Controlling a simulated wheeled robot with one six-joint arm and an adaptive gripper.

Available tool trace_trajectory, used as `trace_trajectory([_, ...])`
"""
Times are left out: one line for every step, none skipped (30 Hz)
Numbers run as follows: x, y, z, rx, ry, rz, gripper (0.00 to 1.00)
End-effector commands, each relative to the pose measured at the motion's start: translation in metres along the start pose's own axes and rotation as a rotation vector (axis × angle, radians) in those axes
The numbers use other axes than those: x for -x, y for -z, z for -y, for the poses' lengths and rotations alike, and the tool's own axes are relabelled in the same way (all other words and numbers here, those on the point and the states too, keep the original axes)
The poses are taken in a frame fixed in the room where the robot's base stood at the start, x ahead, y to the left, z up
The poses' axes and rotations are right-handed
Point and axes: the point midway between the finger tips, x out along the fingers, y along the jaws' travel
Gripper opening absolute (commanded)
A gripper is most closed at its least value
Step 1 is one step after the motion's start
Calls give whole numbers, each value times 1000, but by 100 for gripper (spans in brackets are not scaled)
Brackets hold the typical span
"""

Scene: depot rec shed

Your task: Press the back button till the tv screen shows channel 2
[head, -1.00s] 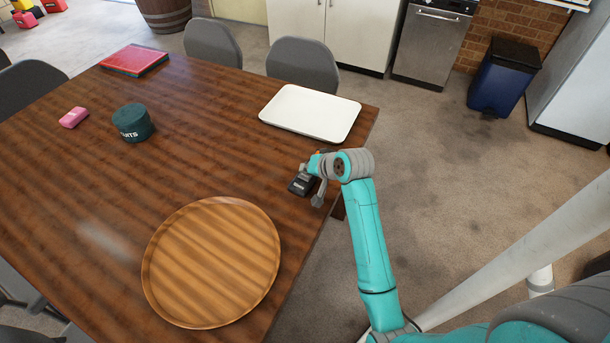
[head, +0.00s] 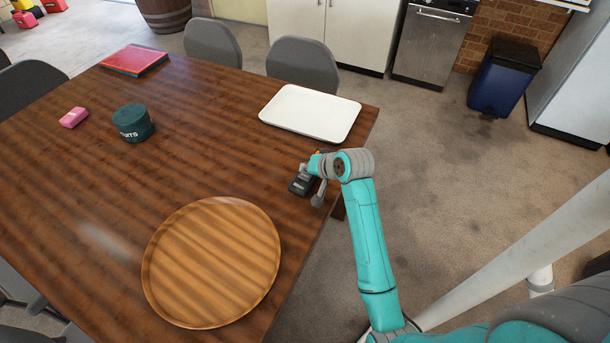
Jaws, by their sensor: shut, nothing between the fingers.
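A small black device (head: 298,187) lies on the table near its right edge, partly hidden by my arm's end. My gripper (head: 304,173) is shut and empty, pointing down right at the device. Whether the fingertips touch it cannot be told from this angle. The device's buttons, including a back button, cannot be made out. No tv screen is in view, so no channel can be read.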

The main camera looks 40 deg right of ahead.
Motion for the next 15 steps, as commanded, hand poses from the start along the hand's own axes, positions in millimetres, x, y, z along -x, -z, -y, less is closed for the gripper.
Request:
trace_trajectory([0,0,0,0,0,0,0])
trace_trajectory([0,0,0,0,0,0,0])
trace_trajectory([0,0,0,0,0,0,0])
trace_trajectory([-1,-1,-1,0,0,1,0])
trace_trajectory([-1,-1,-1,0,0,1,0])
trace_trajectory([-2,-2,-2,0,0,1,0])
trace_trajectory([-3,-2,-2,0,0,1,0])
trace_trajectory([-4,-3,-3,0,0,1,0])
trace_trajectory([-5,-4,-4,-1,0,1,0])
trace_trajectory([-5,-4,-4,-1,0,1,0])
trace_trajectory([-6,-4,-4,-1,0,1,0])
trace_trajectory([-6,-5,-4,-1,0,0,0])
trace_trajectory([-6,-5,-4,0,0,0,0])
trace_trajectory([-6,-4,-4,0,0,0,0])
trace_trajectory([-6,-4,-4,0,0,0,0])
